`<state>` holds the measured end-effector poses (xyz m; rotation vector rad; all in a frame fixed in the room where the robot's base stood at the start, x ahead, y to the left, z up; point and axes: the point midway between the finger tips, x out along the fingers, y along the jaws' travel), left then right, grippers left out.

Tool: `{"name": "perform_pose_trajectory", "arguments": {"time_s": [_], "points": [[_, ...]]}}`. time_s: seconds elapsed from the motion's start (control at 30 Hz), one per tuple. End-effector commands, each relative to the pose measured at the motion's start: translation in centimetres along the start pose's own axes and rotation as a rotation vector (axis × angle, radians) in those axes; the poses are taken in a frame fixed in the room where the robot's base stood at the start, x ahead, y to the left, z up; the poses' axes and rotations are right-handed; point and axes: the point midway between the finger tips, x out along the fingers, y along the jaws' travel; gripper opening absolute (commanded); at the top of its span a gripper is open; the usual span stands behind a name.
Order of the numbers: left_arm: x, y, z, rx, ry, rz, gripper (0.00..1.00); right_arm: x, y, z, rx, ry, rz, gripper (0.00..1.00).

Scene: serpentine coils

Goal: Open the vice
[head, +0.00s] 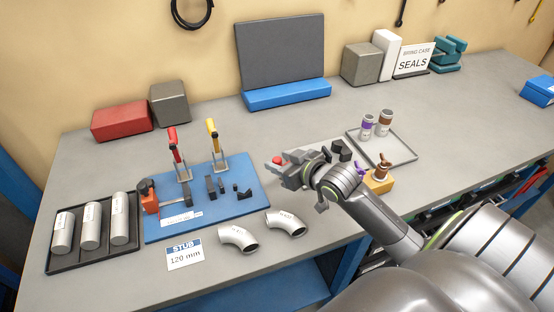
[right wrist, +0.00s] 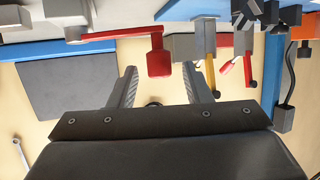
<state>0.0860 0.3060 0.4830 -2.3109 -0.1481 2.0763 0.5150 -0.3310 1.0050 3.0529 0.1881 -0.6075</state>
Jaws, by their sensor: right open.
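A low grey fixture, which looks like the vice, is mostly hidden behind my right gripper in the head view. A red knob (head: 277,160) shows at its left end. In the right wrist view a red lever (right wrist: 112,35) runs from a grey body at the upper left to a red block-shaped end (right wrist: 158,62). My right gripper (head: 279,172) is close to the red knob, its fingers pointing left. In the right wrist view its two fingers (right wrist: 162,82) are spread and empty, with the lever's red end showing between and beyond them; contact cannot be told. My left gripper is out of view.
Left of the gripper is a blue plate (head: 240,205) with red-handled (head: 175,145) and yellow-handled (head: 213,140) clamps. Pipe elbows (head: 286,223) lie in front. Bench behind the gripper is mostly clear.

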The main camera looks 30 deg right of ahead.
Motion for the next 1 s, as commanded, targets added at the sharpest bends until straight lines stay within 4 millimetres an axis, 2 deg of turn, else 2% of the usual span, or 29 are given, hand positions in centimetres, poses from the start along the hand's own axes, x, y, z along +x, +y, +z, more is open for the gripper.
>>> {"name": "perform_pose_trajectory", "arguments": {"time_s": [0.2,0.53,0.87,1.0], "points": [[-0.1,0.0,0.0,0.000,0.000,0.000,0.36,1.8,0.0,0.0,0.000,-0.001,0.001,0.44],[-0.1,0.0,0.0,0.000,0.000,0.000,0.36,2.0,0.0,0.0,-0.001,0.000,0.000,0.44],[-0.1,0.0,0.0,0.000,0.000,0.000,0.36,2.0,0.0,0.0,-0.001,-0.001,0.000,0.01],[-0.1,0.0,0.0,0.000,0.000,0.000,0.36,2.0,0.0,0.0,-0.001,-0.001,0.000,0.00]]}}
